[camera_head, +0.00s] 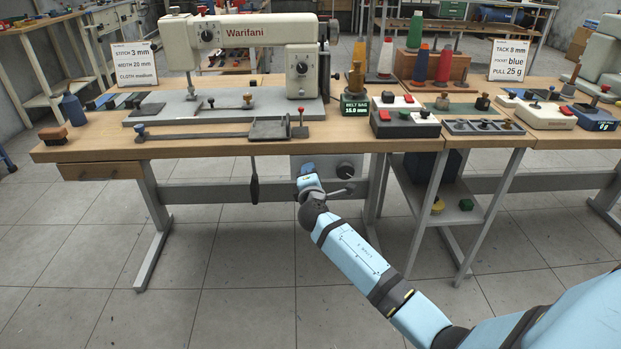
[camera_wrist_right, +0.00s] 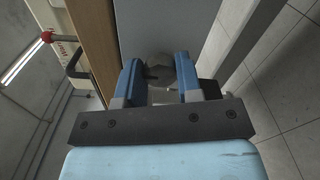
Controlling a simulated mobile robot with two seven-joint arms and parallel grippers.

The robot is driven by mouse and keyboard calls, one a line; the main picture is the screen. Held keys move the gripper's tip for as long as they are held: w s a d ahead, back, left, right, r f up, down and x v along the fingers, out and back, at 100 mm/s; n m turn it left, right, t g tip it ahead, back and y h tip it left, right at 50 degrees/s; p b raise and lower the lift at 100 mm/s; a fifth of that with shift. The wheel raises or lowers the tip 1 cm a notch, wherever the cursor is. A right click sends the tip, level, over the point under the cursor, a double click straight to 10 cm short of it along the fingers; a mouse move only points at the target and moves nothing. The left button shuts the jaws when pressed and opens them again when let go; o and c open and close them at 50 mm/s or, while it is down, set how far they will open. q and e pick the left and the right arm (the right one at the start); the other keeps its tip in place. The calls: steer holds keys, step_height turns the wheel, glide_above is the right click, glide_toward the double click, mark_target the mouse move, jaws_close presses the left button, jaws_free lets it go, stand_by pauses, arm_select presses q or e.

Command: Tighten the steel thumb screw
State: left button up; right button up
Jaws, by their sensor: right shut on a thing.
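My right gripper (camera_wrist_right: 157,68) reaches to the grey box (camera_head: 307,161) under the front edge of the sewing table. Its two blue fingers are shut on a round grey metal head, which looks like the steel thumb screw (camera_wrist_right: 160,68). The fingers stand on either side of the head and hide part of it. In the head view the gripper (camera_head: 307,172) hides the screw. A dark round knob (camera_head: 345,170) shows on the same box, right of the gripper. My left gripper is not in view.
The wooden tabletop (camera_head: 220,141) is just above the gripper, and a red-knobbed lever (camera_head: 301,114) stands on it. A dark paddle-shaped lever (camera_head: 254,180) hangs to the left. A table leg (camera_head: 377,190) is close on the right. The floor in front is clear.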

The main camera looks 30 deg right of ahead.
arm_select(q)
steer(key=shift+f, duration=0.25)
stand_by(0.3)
arm_select(e)
steer(key=o, duration=0.9)
steer(key=shift+o, duration=0.2)
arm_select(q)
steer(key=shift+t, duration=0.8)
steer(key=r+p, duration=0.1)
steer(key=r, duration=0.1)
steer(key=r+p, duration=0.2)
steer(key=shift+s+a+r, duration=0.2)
arm_select(e)
steer(key=v, duration=1.4)
steer(key=shift+d, duration=0.15)
